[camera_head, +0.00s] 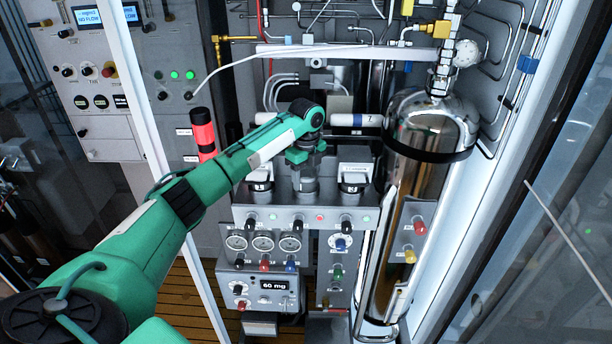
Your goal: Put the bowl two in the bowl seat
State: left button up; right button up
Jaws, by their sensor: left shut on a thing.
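My left gripper (304,157) points down over the middle of the small grey panel unit. It is shut on a grey, cup-like piece (304,184), which looks like bowl two; the jaws hide its top. My right gripper is not in view.
A tall shiny metal cylinder (432,170) stands close on the right. A white pipe (350,120) and tubing run behind the gripper. Below are several gauges (263,243), knobs and a display box (262,287). A red beacon (203,132) stands left, near my forearm.

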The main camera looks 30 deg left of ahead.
pick_arm(q)
jog(key=o, duration=0.7)
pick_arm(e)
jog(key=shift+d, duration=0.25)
pick_arm(q)
jog(key=shift+r+b, duration=0.35)
notch_tip(320, 180, up, 12)
jog(key=b, duration=0.3)
jog(key=shift+f+b, duration=0.25)
jog(key=shift+b, duration=0.05)
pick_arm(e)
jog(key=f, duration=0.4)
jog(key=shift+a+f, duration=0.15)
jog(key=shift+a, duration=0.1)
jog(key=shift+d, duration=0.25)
